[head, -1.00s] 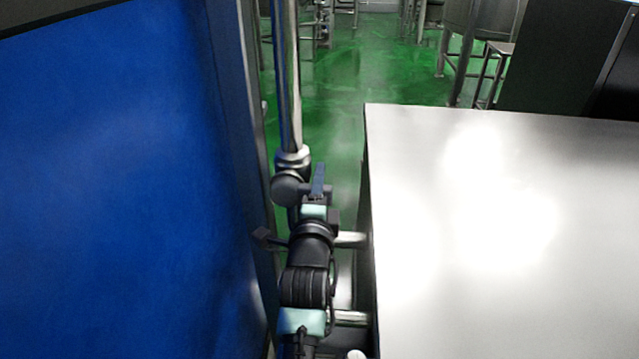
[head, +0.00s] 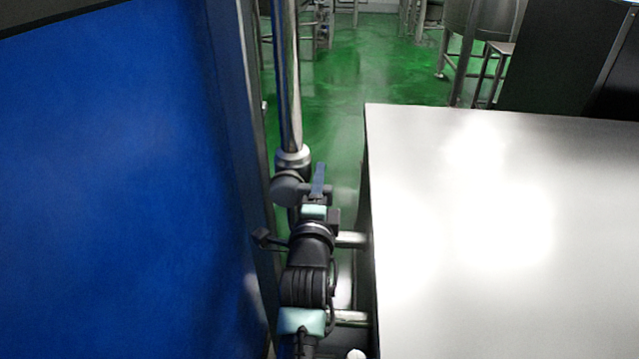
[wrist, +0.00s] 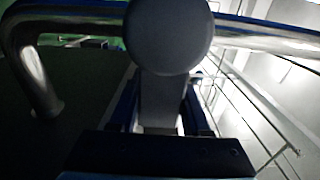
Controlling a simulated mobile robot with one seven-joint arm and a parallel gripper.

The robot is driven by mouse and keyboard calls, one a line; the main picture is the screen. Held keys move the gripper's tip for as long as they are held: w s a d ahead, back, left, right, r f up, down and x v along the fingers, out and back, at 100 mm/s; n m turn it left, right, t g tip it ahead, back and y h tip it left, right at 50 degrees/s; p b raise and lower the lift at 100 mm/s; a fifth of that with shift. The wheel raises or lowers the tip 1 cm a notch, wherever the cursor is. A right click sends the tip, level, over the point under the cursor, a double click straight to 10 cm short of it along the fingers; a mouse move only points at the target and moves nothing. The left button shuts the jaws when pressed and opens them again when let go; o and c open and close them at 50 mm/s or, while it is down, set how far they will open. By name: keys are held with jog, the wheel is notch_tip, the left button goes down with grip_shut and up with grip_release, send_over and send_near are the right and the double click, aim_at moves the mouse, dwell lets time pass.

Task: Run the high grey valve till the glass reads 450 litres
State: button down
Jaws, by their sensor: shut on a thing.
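The grey valve (head: 288,187) has a round grey body and sits on an upright steel pipe (head: 290,95), left of centre in the head view. My gripper (head: 316,186) is at the valve's right side, with a blue finger showing. In the wrist view a grey valve handle (wrist: 160,95) with a round grey end (wrist: 168,36) runs between the two blue fingers of my gripper (wrist: 160,112), which is shut on it. The handle's gripped part is partly hidden. The glass and its litre reading are in neither view.
A large blue panel (head: 100,190) stands close on the left. A bright steel box top (head: 420,260) fills the right. My arm is in the narrow gap between them. Green floor (head: 385,65) and steel tanks (head: 475,20) lie beyond.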

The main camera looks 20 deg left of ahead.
jog(key=shift+r, duration=0.1)
jog(key=shift+s+a+r+n+p, duration=0.1)
jog(key=shift+r+n+p, duration=0.35)
jog(key=shift+n, duration=0.5)
jog(key=shift+a+r+n+p, duration=0.15)
jog(key=shift+r+n+p, duration=0.3)
jog(key=shift+n, duration=0.55)
jog(key=shift+s+a+r+n+p, duration=0.1)
jog(key=shift+r+n+p, duration=0.35)
jog(key=shift+n, duration=0.5)
jog(key=shift+c, duration=1.8)
grip_release()
jog(key=p+v, duration=0.2)
jog(key=v, duration=1.1)
jog(key=shift+w, duration=0.1)
